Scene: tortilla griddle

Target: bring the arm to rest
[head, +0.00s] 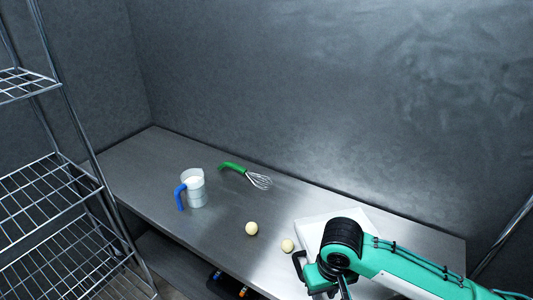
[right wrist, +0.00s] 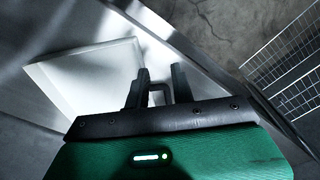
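My right arm enters the head view from the right, over the front right part of the steel counter (head: 140,165). In the right wrist view my right gripper (right wrist: 160,76) has its two black fingers apart. A dark loop-shaped piece (right wrist: 160,88) shows between or behind them; I cannot tell whether they touch it. A white slab or tray (right wrist: 85,80) lies left of the fingers; it also shows in the head view (head: 312,225), partly hidden by my arm. My left gripper is not in view.
A wire rack (head: 45,200) stands at the left. The counter's far left is clear.

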